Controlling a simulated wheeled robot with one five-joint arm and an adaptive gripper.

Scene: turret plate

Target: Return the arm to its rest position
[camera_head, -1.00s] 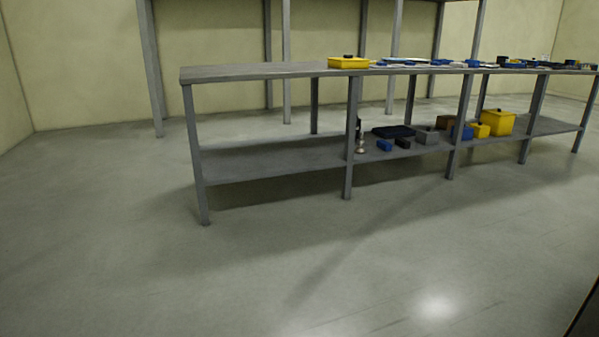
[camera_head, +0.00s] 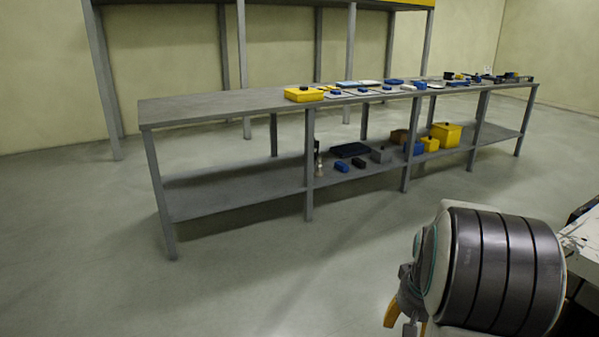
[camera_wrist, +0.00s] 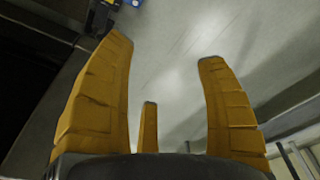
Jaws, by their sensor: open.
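My gripper (camera_wrist: 165,105) shows in the wrist view with its orange fingers spread apart and nothing between them. Bare grey floor lies beyond the fingers. In the head view, my arm's dark banded joint fills the lower right. The gripper is over open floor, apart from the workbench.
A long grey workbench (camera_head: 205,108) stands ahead, with a yellow box (camera_head: 303,94) and several small parts on top. Its lower shelf (camera_head: 235,193) holds a yellow bin (camera_head: 446,134) and several boxes. A taller rack stands behind. The floor in front is clear.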

